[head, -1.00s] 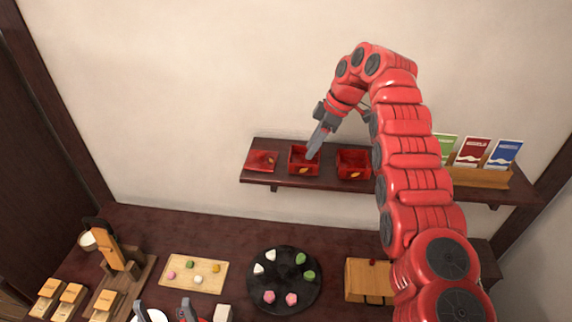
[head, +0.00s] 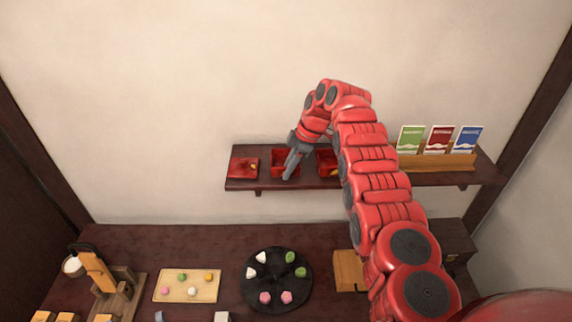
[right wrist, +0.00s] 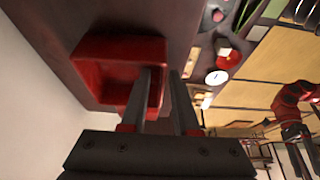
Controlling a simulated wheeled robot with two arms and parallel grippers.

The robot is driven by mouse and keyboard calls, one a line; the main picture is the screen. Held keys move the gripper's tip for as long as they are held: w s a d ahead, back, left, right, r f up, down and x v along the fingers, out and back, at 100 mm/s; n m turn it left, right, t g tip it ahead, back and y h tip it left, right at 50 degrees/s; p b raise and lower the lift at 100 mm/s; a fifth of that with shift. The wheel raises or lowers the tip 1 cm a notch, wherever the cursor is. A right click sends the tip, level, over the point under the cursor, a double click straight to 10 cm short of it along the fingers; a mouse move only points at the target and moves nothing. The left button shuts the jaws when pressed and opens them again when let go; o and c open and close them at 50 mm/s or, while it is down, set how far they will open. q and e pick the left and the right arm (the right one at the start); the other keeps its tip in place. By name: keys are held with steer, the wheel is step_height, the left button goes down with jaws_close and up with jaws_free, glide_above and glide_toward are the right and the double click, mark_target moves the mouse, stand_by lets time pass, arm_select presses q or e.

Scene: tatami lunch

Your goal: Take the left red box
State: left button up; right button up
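The left red box (head: 279,156) is an open square box on the dark wall shelf, partly covered by my right gripper (head: 290,173). In the right wrist view the box (right wrist: 97,62) lies under the fingers. My right gripper (right wrist: 160,98) is open: one finger overlaps the box's opening and the other is outside its wall. Whether either finger touches the wall is unclear. A second red box (head: 326,158) stands to its right, partly behind my arm.
A flat red lid-like piece (head: 243,168) lies left of the box on the shelf (head: 262,184). Several cards in a wooden holder (head: 445,161) stand at the shelf's right. Below, the counter holds a sweets board (head: 208,295) and a round black plate (head: 276,293).

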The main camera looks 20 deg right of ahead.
steer(key=shift+a, duration=0.15)
steer(key=shift+c, duration=1.1)
steer(key=shift+a+r, duration=0.15)
steer(key=shift+a, duration=0.25)
jaws_close()
steer(key=shift+d, duration=0.25)
steer(key=shift+a, duration=0.1)
